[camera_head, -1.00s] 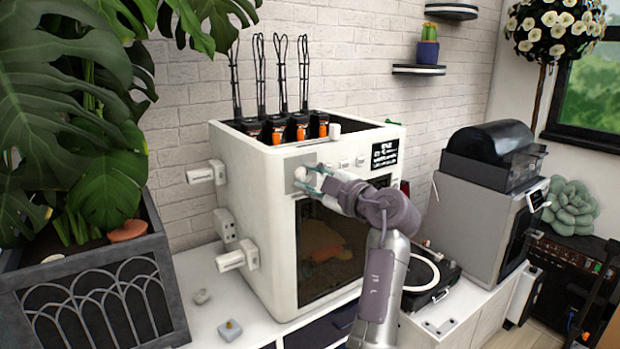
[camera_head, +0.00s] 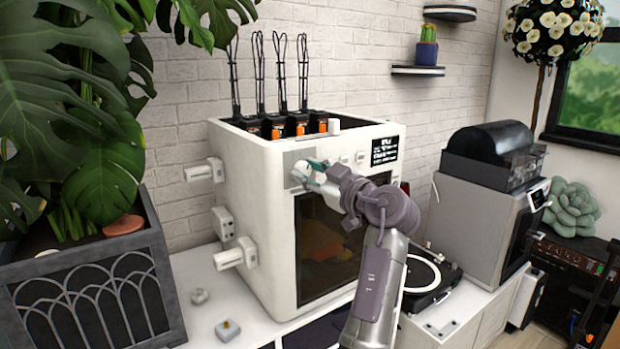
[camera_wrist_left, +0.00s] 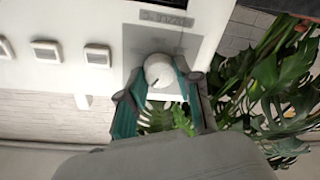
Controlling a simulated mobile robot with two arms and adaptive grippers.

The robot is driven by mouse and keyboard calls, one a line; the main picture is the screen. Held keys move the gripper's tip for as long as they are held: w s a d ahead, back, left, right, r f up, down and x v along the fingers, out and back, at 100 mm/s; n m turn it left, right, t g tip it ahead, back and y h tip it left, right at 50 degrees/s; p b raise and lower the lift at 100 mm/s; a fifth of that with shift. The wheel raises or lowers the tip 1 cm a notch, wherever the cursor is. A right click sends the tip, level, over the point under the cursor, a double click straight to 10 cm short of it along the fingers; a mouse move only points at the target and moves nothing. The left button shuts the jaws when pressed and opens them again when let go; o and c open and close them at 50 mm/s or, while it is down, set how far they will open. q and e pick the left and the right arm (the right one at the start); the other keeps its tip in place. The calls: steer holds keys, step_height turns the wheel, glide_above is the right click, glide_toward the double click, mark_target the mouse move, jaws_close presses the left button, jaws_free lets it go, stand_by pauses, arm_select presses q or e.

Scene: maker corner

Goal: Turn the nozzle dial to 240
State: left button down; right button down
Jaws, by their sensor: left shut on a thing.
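The white 3D printer (camera_head: 262,215) stands on a white cabinet. Its nozzle dial (camera_wrist_left: 159,71) is a round white knob with a dark pointer mark, on a grey panel on the printer's front. In the head view the dial is mostly hidden by my left gripper (camera_head: 312,172), at the upper left of the printer's front. In the left wrist view, the teal fingertips of my left gripper (camera_wrist_left: 156,92) stand on both sides of the dial, shut on it. The printer's display (camera_head: 385,150) is lit, but its text is too small to read. My right gripper is not in view.
Square buttons (camera_wrist_left: 46,51) sit beside the dial. A dark printer window (camera_head: 325,250) lies below it. A large leafy plant (camera_head: 75,120) stands left, a turntable (camera_head: 428,278) and a grey machine (camera_head: 480,225) right. Small items lie on the cabinet at front left.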

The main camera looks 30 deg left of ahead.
arm_select(q)
steer(key=m, duration=0.4)
steer(key=shift+t, duration=0.4)
steer(key=m, duration=0.4)
steer(key=shift+r, duration=0.1)
steer(key=m+t+p, duration=0.1)
steer(key=m+p, duration=0.1)
steer(key=m, duration=0.2)
steer(key=m+p, duration=0.2)
steer(key=m, duration=0.1)
steer(key=shift+r, duration=0.15)
steer(key=shift+m+t+p, duration=0.3)
steer(key=shift+m+p, duration=0.5)
steer(key=shift+m, duration=0.2)
steer(key=m+p, duration=0.5)
steer(key=p, duration=0.1)
steer(key=m+h+p, duration=0.1)
steer(key=m+p, duration=0.5)
steer(key=shift+t+h, duration=0.3)
steer(key=shift+t, duration=0.1)
steer(key=shift+s+m+p, duration=0.1)
steer(key=shift+m+p, duration=1)
steer(key=shift+p, duration=0.25)
steer(key=shift+f, duration=0.2)
